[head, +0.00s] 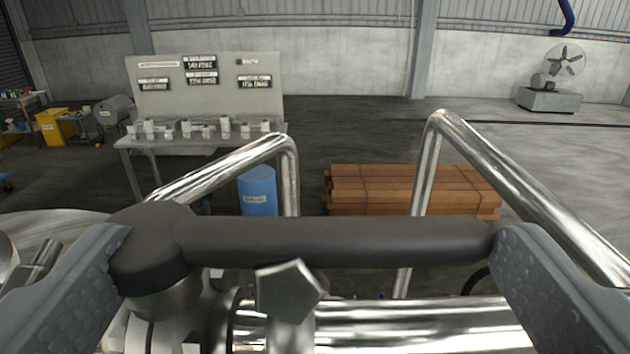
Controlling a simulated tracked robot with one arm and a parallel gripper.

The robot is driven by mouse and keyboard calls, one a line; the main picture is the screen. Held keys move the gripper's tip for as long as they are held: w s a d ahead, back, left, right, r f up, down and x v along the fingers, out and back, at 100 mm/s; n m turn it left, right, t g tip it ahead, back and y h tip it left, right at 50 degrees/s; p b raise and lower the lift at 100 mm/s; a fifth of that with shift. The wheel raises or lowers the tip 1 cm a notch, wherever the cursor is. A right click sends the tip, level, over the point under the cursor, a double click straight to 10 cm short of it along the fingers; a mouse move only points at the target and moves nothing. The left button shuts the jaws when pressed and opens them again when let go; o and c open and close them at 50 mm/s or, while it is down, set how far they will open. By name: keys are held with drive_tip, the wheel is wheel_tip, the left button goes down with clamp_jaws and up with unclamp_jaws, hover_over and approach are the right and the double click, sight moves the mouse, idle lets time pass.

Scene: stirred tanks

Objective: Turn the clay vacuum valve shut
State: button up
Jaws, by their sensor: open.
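A dark grey valve lever (340,240) runs level across the lower middle of the head view. Its round hub (150,250) is at the left, on a metal stem. I see no label or clay colour on it, so I cannot tell if it is the clay vacuum valve. A shiny pipe (420,325) runs below the lever, about parallel to it in the picture. My gripper (312,236) is open, with one grey finger at each end of the lever. The left fingertip overlaps the hub and the right one the lever's free end; I cannot tell if they touch.
Shiny tube rails (225,168) rise behind the lever at left and right (530,185). A pentagonal metal piece (288,292) sits just under the lever. Beyond are a bench (125,143) with small parts, a blue drum (258,190), stacked timber (400,190) and a fan (565,60).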

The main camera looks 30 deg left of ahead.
sight(310, 265)
drive_tip(key=shift+p+x, duration=0.85)
drive_tip(key=shift+x, duration=0.7)
drive_tip(key=shift+a, duration=0.1)
